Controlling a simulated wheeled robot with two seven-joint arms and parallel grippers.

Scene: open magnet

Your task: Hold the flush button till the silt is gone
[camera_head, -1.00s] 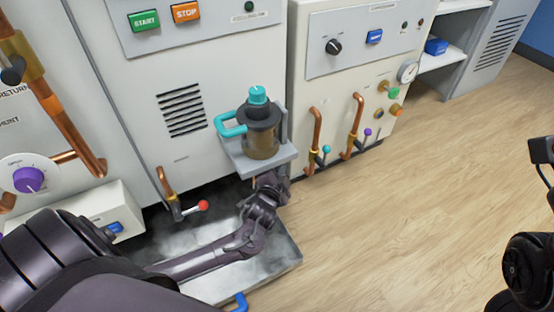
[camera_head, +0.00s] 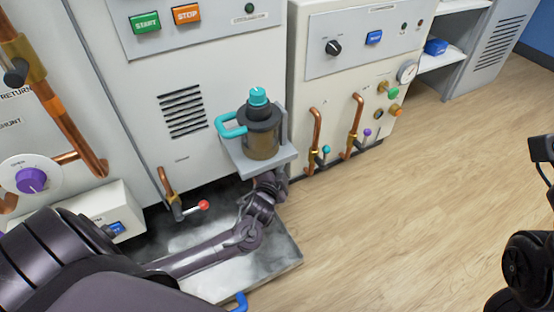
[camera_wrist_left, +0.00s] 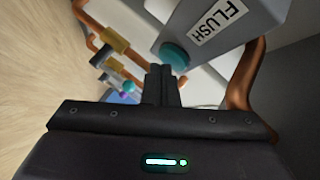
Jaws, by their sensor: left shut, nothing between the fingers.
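A jar (camera_head: 262,143) with brownish contents, a dark collar and a teal top knob (camera_head: 258,96) sits on a grey bracket (camera_head: 277,164) on the middle cabinet. A teal handle (camera_head: 229,127) sticks out to its left. In the left wrist view a grey box carries the FLUSH label (camera_wrist_left: 219,22), with a round teal button (camera_wrist_left: 174,57) on its face. My left gripper (camera_wrist_left: 160,70) is shut and empty, its tips close to the button; I cannot tell whether they touch. In the head view its tips are hidden below the bracket.
A red-tipped lever (camera_head: 202,205) is left of my left wrist. A grey floor tray (camera_head: 280,257) lies under my forearm. Copper pipes (camera_head: 316,137) rise at the right cabinet. The wooden floor (camera_head: 410,220) to the right is clear.

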